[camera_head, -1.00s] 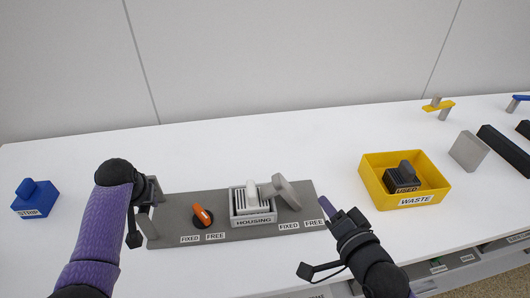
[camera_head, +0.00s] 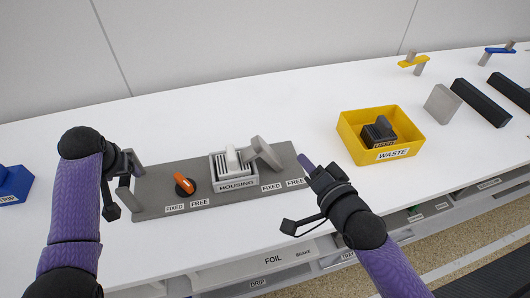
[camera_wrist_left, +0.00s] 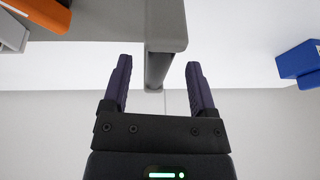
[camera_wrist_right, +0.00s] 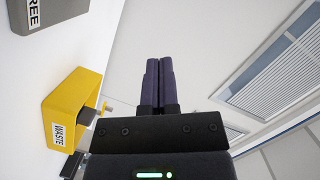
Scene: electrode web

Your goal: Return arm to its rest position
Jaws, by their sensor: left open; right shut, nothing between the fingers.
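My left gripper (camera_wrist_left: 158,85) is open at the left end of the grey fixture base (camera_head: 150,206). In the left wrist view a grey post (camera_wrist_left: 156,72) on the fixture shows beyond and between its fingers; I cannot tell whether they touch it. My right gripper (camera_head: 308,165) is shut and empty, just off the fixture's right end. It also shows shut in the right wrist view (camera_wrist_right: 159,85). The fixture carries an orange knob (camera_head: 184,185), a housing (camera_head: 220,172) with a pale piece standing in it, and a tilted grey lever (camera_head: 266,153).
A yellow waste bin (camera_head: 350,138) holding a dark used block (camera_head: 378,131) stands right of my right gripper. Grey and black blocks lie at the far right. The white table (camera_head: 200,115) behind the fixture is clear.

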